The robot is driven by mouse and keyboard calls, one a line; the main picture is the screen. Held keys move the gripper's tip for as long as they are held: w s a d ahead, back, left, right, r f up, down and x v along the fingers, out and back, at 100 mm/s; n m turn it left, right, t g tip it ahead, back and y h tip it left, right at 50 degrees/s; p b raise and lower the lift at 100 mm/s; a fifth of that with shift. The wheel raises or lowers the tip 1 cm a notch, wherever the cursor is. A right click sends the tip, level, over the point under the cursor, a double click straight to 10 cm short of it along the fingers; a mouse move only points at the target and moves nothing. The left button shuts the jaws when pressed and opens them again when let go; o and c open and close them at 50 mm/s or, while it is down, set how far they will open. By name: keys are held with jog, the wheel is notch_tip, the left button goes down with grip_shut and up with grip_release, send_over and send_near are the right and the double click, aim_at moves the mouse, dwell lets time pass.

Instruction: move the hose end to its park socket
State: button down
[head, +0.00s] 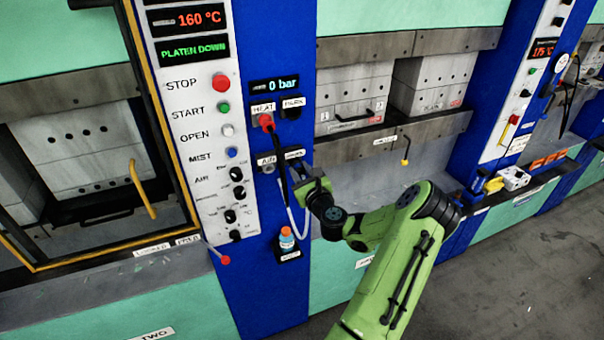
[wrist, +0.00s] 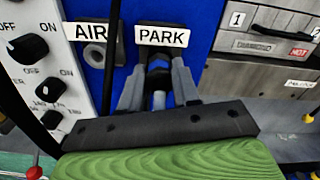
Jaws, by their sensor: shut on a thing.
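My gripper (head: 304,178) is in front of the lower socket pair on the blue press column. In the wrist view its two grey fingers (wrist: 158,88) close on the hose end (wrist: 158,100), directly below the PARK label (wrist: 162,37). The hose end's tip and the park socket are largely hidden by the fingers and label, so I cannot tell whether it is seated. The pale hose (head: 292,222) hangs down from the gripper. The AIR socket (wrist: 119,52), left of PARK, looks empty.
Above, a red plug (head: 266,121) with a black cable sits at the HEAT socket; the upper PARK socket (head: 291,113) is beside it. A control panel (head: 205,120) with knobs stands left.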

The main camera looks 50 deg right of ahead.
jog(key=shift+w+d, duration=0.15)
jog(key=shift+w, duration=0.1)
jog(key=c, duration=0.7)
grip_release()
jog(key=shift+c, duration=0.2)
jog(key=b+v, duration=1.3)
jog(key=v, duration=0.2)
jog(key=shift+s+a, duration=0.25)
jog(key=shift+s, duration=0.05)
